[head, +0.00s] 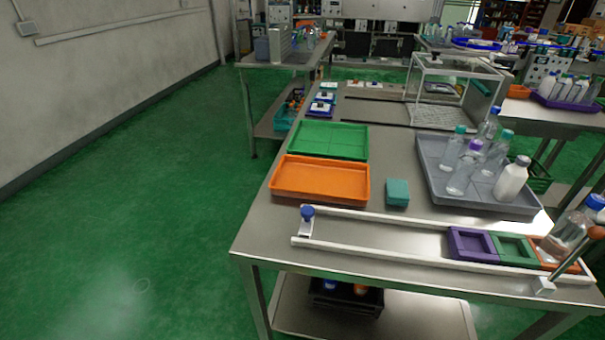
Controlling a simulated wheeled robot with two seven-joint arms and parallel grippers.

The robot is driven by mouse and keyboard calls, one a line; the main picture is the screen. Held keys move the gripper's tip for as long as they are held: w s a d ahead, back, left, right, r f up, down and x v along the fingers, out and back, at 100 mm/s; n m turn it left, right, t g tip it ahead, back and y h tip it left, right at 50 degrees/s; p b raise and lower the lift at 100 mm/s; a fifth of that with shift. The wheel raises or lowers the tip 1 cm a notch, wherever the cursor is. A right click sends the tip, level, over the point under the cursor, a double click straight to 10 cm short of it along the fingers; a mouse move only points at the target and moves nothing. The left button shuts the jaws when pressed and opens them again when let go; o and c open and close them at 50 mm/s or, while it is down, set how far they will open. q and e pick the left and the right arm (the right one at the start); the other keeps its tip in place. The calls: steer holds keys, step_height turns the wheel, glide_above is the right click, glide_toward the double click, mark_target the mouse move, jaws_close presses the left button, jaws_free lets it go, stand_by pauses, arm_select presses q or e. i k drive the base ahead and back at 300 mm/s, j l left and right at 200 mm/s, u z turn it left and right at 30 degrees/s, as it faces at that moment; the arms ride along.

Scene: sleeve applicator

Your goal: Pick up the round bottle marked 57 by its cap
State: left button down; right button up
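Several bottles stand in a grey tray (435,178) on the right of the steel table. They include a clear bottle with a purple cap (463,172), clear ones with teal caps (453,152) (495,156), a clear one with a blue cap (487,130), and a white bottle with a grey cap (512,180). Another clear bottle with a blue cap (566,236) is at the right edge, at the orange holder. No marking is legible, so I cannot tell which bottle is 57. Neither of my grippers is in view.
A green tray (328,140), an orange tray (320,178) and a teal block (397,192) lie left of the grey tray. A white-railed track (375,235) along the front edge holds purple (473,245), green (515,250) and orange (548,262) holders. Green floor is open at left.

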mark_target(571, 229)
steer(key=z, duration=1.9)
